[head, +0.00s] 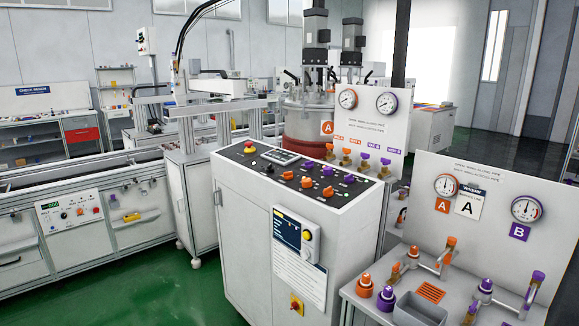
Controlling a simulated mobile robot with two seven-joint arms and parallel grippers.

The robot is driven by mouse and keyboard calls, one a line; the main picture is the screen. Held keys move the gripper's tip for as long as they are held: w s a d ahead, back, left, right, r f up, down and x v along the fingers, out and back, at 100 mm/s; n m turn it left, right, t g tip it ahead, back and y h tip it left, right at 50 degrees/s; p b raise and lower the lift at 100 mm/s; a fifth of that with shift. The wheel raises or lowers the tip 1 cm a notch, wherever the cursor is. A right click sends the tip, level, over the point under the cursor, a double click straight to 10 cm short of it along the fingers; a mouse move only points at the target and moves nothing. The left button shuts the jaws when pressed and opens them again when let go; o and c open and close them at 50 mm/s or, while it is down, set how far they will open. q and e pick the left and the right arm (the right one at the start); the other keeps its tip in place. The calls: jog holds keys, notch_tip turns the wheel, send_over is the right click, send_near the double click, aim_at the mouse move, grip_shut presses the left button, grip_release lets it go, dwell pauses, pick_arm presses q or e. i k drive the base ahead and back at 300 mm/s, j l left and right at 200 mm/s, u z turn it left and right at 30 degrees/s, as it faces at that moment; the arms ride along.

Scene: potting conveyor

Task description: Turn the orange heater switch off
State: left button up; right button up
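A white control cabinet (240,215) stands in the middle with a dark sloped panel (262,166) on top. Several orange knobs (307,182) and purple knobs (349,179) sit on this panel. Their labels are too small to read, so I cannot tell which orange one is the heater switch or how it is set. Neither of my grippers shows in the head view.
The panel also has a red emergency button (248,148). A bench with orange and purple valves and a gauge board (490,180) stands at front right. A conveyor line (80,170) runs along the left. Green floor (150,270) is open at front left.

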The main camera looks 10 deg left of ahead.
aim_at(288, 175)
jog(key=i+j+z, duration=0.1)
jog(key=j, duration=0.25)
jog(key=i+j+z, duration=0.1)
jog(key=i+j, duration=0.2)
jog(key=i+j+z, duration=0.1)
jog(key=j, duration=0.3)
jog(key=i+j+z, duration=0.1)
jog(key=i+j, duration=0.15)
jog(key=i+j+z, duration=0.1)
jog(key=j, duration=0.4)
jog(key=i, duration=0.05)
